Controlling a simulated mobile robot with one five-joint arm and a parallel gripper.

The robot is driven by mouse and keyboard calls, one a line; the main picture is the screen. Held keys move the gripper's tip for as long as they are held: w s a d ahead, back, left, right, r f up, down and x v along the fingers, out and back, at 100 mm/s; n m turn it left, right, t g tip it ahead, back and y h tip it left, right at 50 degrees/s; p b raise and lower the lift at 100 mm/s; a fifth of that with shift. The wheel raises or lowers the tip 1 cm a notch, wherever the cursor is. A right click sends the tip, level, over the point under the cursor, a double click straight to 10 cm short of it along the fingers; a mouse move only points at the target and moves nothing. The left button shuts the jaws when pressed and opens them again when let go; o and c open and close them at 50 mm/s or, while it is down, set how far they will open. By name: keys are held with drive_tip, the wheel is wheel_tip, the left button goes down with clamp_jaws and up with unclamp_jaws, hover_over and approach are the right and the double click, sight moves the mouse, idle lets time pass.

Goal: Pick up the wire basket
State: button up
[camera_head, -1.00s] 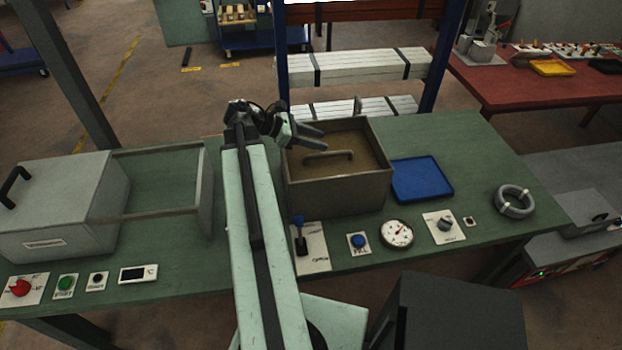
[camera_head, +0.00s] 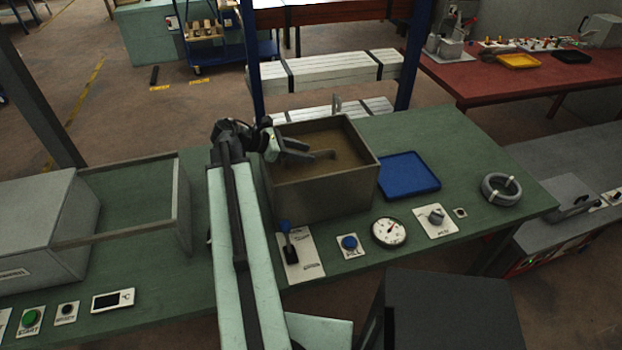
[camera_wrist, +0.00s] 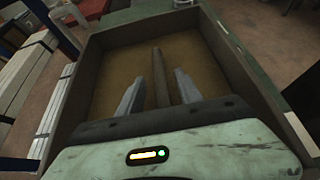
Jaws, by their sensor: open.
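A brown open-topped box (camera_head: 318,192) stands on the green bench, with a brown surface inside it. A bar-like handle (camera_head: 325,154) shows inside the box; it also appears as a dark bar in the wrist view (camera_wrist: 161,78). I cannot make out any wire mesh of a basket; the handle is the only part that could belong to it. My gripper (camera_head: 306,155) is open over the left part of the box, by the handle's left end. In the wrist view its two fingers (camera_wrist: 160,92) lie either side of the bar, apart from it; the height gap is unclear.
A blue tray (camera_head: 409,176) lies right of the box, and a grey ring (camera_head: 501,188) farther right. A lever panel (camera_head: 300,252), blue button (camera_head: 348,243) and gauge (camera_head: 389,231) line the front. A grey cabinet with a frame (camera_head: 120,200) stands left.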

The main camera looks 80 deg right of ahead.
drive_tip(key=b+x, duration=0.1)
drive_tip(key=x, duration=0.2)
drive_tip(key=shift+w, duration=0.1)
drive_tip(key=shift+r, duration=0.1)
clamp_jaws()
idle(1.1)
